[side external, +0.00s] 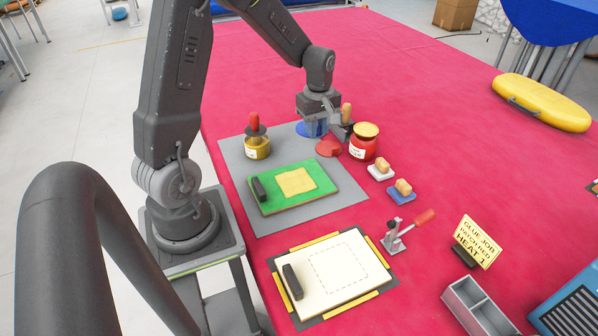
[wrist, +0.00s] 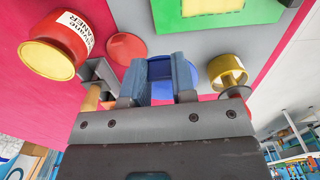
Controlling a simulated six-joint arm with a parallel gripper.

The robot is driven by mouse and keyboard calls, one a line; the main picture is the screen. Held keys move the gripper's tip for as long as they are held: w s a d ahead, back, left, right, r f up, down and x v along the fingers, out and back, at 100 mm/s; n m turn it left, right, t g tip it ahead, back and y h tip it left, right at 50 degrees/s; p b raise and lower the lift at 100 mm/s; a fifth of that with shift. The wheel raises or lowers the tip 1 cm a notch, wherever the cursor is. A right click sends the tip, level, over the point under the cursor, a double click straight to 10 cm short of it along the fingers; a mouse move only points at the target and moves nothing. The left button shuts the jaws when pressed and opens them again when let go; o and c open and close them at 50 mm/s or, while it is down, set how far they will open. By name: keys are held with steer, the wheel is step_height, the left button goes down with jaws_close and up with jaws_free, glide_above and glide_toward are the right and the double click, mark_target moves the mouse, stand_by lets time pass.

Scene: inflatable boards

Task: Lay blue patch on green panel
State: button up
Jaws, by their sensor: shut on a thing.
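The blue patch (side external: 303,130) is at the far edge of the grey mat, under my gripper (side external: 315,128). In the wrist view the blue patch (wrist: 160,70) shows between the fingers of my gripper (wrist: 158,62), which is shut on it. I cannot tell whether the patch touches the surface below. The green panel (side external: 270,179) lies nearer the camera on the grey mat, with a yellow square (side external: 296,182) and a dark bar on it. Part of the green panel (wrist: 262,12) shows at the top of the wrist view, apart from the gripper.
A red patch (side external: 328,148) and a red jar (side external: 364,141) stand close right of my gripper. A yellow pot (side external: 257,147) with a red-handled brush is left of it. Two wooden-handled blocks (side external: 380,169) sit farther right. A cream board (side external: 335,270) lies nearer the camera.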

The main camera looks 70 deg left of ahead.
mark_target(283, 186)
steer(key=shift+s+d+m, duration=0.15)
steer(key=shift+s+m, duration=0.4)
steer(key=shift+m, duration=0.25)
steer(key=shift+s+d+f+m, duration=1.5)
steer(key=shift+s+m, duration=3.55)
steer(key=shift+m, duration=3.35)
steer(key=shift+d+f, duration=0.2)
steer(key=shift+f, duration=1.2)
steer(key=shift+d+f, duration=0.15)
steer(key=shift+f, duration=1.25)
steer(key=shift+f, duration=0.55)
steer(key=o, duration=1.4)
steer(key=shift+o, duration=0.2)
steer(key=shift+r, duration=3)
